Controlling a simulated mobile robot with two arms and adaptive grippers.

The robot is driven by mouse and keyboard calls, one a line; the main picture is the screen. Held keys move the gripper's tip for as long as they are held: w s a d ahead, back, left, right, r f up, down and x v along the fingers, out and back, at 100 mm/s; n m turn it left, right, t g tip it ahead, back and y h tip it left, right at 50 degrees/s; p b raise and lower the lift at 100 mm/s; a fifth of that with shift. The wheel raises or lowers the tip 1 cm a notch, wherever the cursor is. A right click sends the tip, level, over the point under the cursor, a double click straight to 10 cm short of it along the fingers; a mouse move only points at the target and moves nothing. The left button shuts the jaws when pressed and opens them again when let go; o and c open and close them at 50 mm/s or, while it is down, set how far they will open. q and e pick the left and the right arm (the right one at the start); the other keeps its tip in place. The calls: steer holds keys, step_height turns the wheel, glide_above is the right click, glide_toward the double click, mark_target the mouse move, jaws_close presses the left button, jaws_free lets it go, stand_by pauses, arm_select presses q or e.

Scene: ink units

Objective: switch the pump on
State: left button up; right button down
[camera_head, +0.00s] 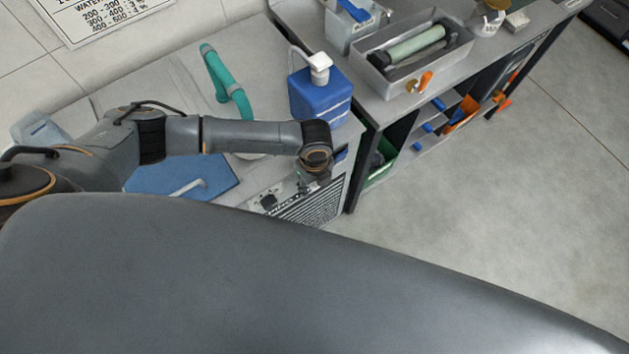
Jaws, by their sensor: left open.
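A grey-white unit stands at the left, with a light front panel (284,190) and a dark grille (312,208) facing the floor area. A small black knob or switch (268,202) sits on that panel; its setting is too small to read. I cannot tell for certain which part is the pump. My left arm reaches over the unit's top, and my left gripper (316,180) is open near the front edge, above and right of the black knob. It seems apart from the knob. My right gripper is not in view.
A blue container with a white pump head (321,98) stands behind the gripper. A teal curved pipe (228,84) and a blue lid (212,178) are on the unit. A metal tray (374,74) holds a green roller. The floor (480,220) at right is clear.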

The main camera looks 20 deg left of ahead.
arm_select(q)
steer(key=shift+c, duration=1.1)
steer(key=c, duration=0.7)
steer(key=shift+r, duration=0.1)
jaws_close()
steer(key=shift+a+r, duration=0.1)
steer(key=shift+a, duration=0.05)
steer(key=shift+w+r+g+h, duration=0.1)
steer(key=shift+w+g+h, duration=0.05)
steer(key=shift+g+h, duration=0.5)
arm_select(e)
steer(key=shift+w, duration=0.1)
arm_select(q)
steer(key=o, duration=0.9)
jaws_free()
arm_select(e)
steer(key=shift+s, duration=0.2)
